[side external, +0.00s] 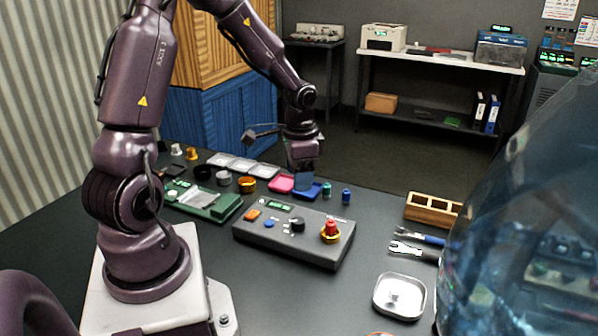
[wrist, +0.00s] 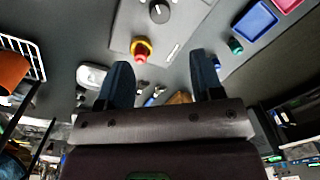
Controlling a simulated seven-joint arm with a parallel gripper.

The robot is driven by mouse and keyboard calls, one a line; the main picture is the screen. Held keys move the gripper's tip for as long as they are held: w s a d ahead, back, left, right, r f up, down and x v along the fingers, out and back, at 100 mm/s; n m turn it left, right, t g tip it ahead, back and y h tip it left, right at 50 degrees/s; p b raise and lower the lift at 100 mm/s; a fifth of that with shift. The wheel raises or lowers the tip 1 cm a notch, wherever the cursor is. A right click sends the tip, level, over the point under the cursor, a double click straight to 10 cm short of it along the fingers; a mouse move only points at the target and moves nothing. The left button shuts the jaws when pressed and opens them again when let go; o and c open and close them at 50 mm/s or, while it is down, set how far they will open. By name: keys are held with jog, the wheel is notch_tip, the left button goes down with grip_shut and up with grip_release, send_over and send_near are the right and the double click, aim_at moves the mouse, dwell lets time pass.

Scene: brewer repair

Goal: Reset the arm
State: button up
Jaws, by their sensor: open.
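My gripper (side external: 305,183) hangs over the far part of the dark table, above the blue tray (side external: 313,193) and beside the pink tray (side external: 281,183). In the wrist view my gripper (wrist: 162,80) shows two dark blue fingers set wide apart with nothing held between them. The grey control box (side external: 290,238) sits on the table nearer the camera. It carries a red knob on a yellow ring (side external: 331,231), a black knob (side external: 297,225) and an orange button (side external: 253,215).
A green circuit board (side external: 205,201) lies left of the box. Small teal (side external: 326,190) and blue (side external: 346,196) parts stand right of my gripper. A wooden holder (side external: 432,209), tools (side external: 415,250) and a metal dish (side external: 400,296) lie at right. A large clear blue vessel (side external: 540,220) fills the right edge.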

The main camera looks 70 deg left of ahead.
jog(key=shift+r, duration=0.15)
jog(key=s+d+r+t, duration=0.2)
jog(key=s+d+r, duration=0.3)
jog(key=d+r, duration=0.3)
jog(key=s+d+r+n+t, duration=0.1)
jog(key=s+d+r+t, duration=0.2)
jog(key=s+d+r, duration=0.2)
jog(key=d+r, duration=0.3)
jog(key=r, duration=0.1)
jog(key=shift+s+d+r+t+h, duration=0.2)
jog(key=shift+d+r+t+h, duration=0.1)
jog(key=shift+d+r, duration=0.05)
